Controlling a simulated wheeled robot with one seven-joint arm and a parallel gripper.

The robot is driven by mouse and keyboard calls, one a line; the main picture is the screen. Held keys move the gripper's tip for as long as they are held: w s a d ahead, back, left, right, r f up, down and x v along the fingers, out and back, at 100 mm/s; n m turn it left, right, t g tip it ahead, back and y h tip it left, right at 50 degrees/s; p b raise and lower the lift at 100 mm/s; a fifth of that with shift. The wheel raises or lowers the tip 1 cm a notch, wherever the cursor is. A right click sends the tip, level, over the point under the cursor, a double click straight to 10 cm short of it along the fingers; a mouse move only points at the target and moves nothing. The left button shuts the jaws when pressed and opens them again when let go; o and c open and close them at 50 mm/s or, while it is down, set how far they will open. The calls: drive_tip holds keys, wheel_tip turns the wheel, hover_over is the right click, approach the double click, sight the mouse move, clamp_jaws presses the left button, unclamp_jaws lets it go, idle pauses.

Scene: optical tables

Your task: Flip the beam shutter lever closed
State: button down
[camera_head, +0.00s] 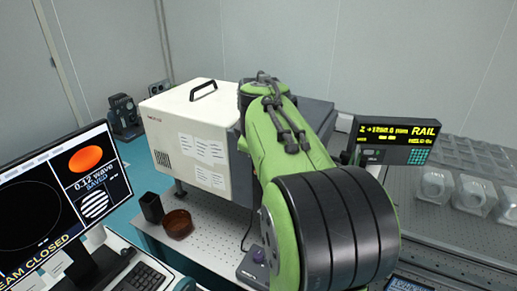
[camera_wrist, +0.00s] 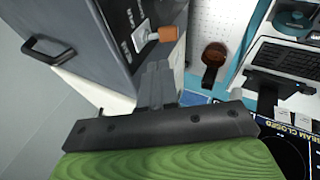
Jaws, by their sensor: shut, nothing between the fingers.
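The shutter lever (camera_wrist: 147,38), a light metal arm with an orange-brown knob (camera_wrist: 168,34), stands on a dark grey housing (camera_wrist: 95,35) in the wrist view. My gripper (camera_wrist: 157,66) is shut and empty, its fingertips just below the lever in that picture. A gap shows between the fingertips and the knob. In the head view my green arm covers the lever and the gripper. The monitor (camera_head: 62,205) there shows the end of a line reading "EAM CLOSED"; "BEAM CLOSED" shows on the screen in the wrist view (camera_wrist: 290,140).
A white box with a black handle (camera_head: 193,130) stands left of my arm. A keyboard (camera_head: 140,277) lies at lower left.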

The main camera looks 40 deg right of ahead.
drive_tip(key=s+a+r, duration=0.5)
drive_tip(key=a+r, duration=0.1)
drive_tip(key=shift+s, duration=0.15)
drive_tip(key=shift+r, duration=0.1)
